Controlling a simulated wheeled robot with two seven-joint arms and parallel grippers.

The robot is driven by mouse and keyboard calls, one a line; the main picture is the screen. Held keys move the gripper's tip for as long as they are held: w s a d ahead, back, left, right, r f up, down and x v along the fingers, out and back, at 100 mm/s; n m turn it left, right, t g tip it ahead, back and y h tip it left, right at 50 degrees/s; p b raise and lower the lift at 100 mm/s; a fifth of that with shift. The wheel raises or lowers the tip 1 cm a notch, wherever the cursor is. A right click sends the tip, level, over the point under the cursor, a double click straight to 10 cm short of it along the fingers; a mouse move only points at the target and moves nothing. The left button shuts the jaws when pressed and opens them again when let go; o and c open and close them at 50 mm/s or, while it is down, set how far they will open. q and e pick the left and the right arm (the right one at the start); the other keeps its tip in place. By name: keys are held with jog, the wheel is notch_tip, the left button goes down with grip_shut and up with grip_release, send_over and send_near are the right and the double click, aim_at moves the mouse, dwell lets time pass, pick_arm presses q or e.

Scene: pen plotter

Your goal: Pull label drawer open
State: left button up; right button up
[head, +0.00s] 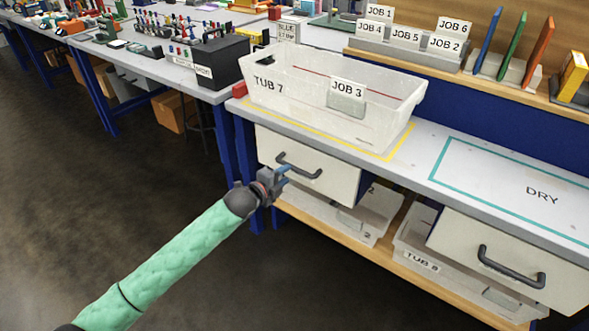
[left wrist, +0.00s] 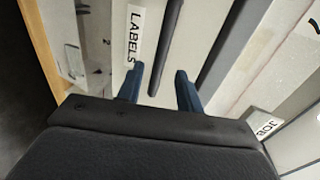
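The label drawer (head: 335,182) is a white front with a dark bar handle (head: 299,166), under the left part of the bench. It looks shut. In the left wrist view its front carries a LABELS sign (left wrist: 134,36). My left gripper (head: 281,172) is in front of the drawer, close to the left end of the handle. In the left wrist view the blue fingers (left wrist: 158,88) are apart, and the dark handle (left wrist: 166,45) runs between them in the picture. Whether the fingers touch it I cannot tell. My right gripper is not in view.
A clear tub marked TUB 7 (head: 290,98) with a JOB 3 card stands on the bench above the drawer. A second drawer (head: 510,262) with a dark handle is at the right. Tubs (head: 420,262) sit on the low shelf. The floor in front is clear.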

aim_at(295, 167)
pick_arm(q)
jog(key=x, duration=0.6)
jog(key=shift+w+d+f, duration=0.1)
jog(key=shift+w+d, duration=0.1)
jog(key=shift+w, duration=0.05)
grip_shut()
